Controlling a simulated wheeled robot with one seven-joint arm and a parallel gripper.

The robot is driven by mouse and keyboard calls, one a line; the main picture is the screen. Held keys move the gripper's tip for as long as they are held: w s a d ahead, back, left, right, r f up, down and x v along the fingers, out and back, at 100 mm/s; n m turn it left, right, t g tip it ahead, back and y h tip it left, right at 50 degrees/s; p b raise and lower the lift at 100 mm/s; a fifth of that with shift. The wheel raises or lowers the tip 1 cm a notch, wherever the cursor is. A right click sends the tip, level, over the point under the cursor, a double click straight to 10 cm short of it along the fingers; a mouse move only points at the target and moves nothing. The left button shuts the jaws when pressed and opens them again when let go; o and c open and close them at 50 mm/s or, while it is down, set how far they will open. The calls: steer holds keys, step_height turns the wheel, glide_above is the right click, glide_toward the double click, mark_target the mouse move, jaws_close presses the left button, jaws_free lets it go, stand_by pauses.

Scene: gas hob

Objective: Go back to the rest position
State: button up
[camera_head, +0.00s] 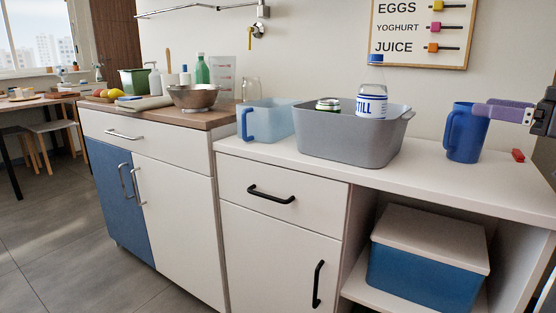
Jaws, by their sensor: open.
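My gripper (482,109) reaches in from the right edge with its purple fingers pointing left. It is open, and I see nothing held in it. A dark blue jug (468,137) stands upright on the white counter just left of and below the fingers. The fingertips overlap the jug's upper right edge in the picture; I cannot tell whether they touch it. Part of my gripper's body is cut off by the right edge.
A grey tub (345,148) holds a bottle (372,97) and a green can (328,104). A pale blue jug (270,121) stands left of it. A lidded blue box (422,268) sits on the shelf below.

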steer(key=s+a+f+m+g+h+p, duration=0.2)
steer(key=a+f+m+g, duration=0.1)
steer(key=a+f, duration=0.55)
steer(key=s+a+f+m+g+h+p, duration=0.2)
steer(key=a+f+m+g, duration=0.25)
steer(key=a, duration=0.65)
steer(key=s+a+f+h+p, duration=0.2)
steer(key=s+f+h, duration=0.5)
steer(key=s+f, duration=0.7)
steer(key=shift+a+f+g+p, duration=0.45)
steer(key=shift+a+f, duration=0.15)
steer(key=shift+a, duration=0.25)
